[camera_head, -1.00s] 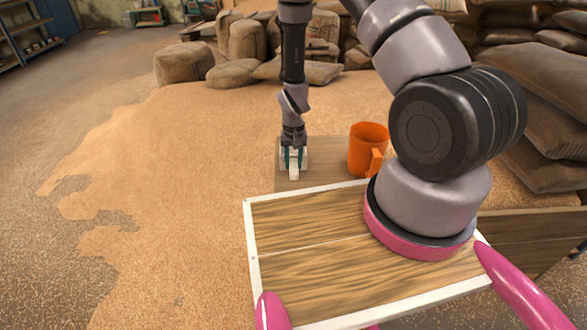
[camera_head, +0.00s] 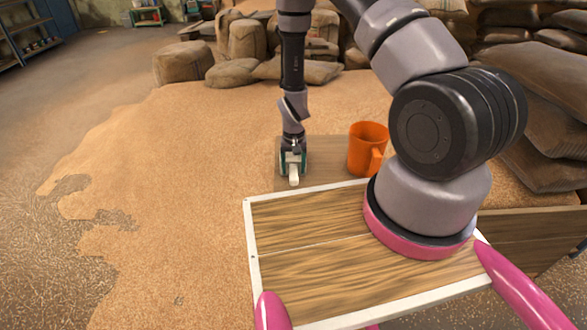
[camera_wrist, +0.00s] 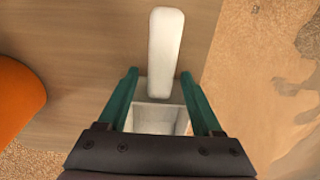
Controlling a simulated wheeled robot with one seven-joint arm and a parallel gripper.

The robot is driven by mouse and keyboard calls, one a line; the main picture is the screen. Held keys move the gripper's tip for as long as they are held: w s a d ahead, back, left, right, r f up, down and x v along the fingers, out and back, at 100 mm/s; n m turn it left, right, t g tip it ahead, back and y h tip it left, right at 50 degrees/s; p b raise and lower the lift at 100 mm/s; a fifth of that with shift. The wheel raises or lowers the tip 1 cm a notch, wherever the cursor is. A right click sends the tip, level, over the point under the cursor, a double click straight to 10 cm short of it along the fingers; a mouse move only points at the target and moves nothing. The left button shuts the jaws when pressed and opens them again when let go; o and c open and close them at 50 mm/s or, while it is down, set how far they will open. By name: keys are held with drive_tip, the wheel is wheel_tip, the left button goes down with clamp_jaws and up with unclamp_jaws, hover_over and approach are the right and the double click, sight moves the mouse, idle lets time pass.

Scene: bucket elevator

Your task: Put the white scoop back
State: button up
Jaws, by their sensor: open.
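The white scoop (camera_wrist: 165,55) rests on a small wooden surface (camera_wrist: 90,40). In the wrist view its handle points away from my gripper and its square hollow end lies between and below the two green fingers. My gripper (camera_wrist: 160,90) is open, with one finger on each side of the scoop; I cannot tell whether either touches it. In the head view my gripper (camera_head: 292,160) is low over the wooden surface, and the scoop's handle (camera_head: 294,177) shows just below it. The rest of the scoop is hidden there by the gripper.
Spilled grain (camera_head: 180,180) covers the floor to the left, and sacks (camera_head: 540,130) are stacked at right.

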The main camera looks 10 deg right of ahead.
wheel_tip(320, 180, up, 12)
idle(0.4)
wheel_tip(320, 180, up, 12)
drive_tip(key=t, duration=0.1)
hover_over(295, 165)
drive_tip(key=s+d+r+m+t+y, duration=0.1)
drive_tip(key=s+d+r+t+y, duration=0.15)
drive_tip(key=r, duration=1.25)
drive_tip(key=s+d+r+t, duration=0.1)
drive_tip(key=s+d+r, duration=0.1)
drive_tip(key=s+r, duration=0.6)
drive_tip(key=s+d+r+m+t, duration=0.1)
drive_tip(key=s+d+r+t, duration=0.1)
drive_tip(key=s+r, duration=0.7)
drive_tip(key=shift+s+r, duration=0.25)
drive_tip(key=shift+s, duration=0.35)
drive_tip(key=shift+d+t+h, duration=0.1)
drive_tip(key=shift+t+h, duration=0.15)
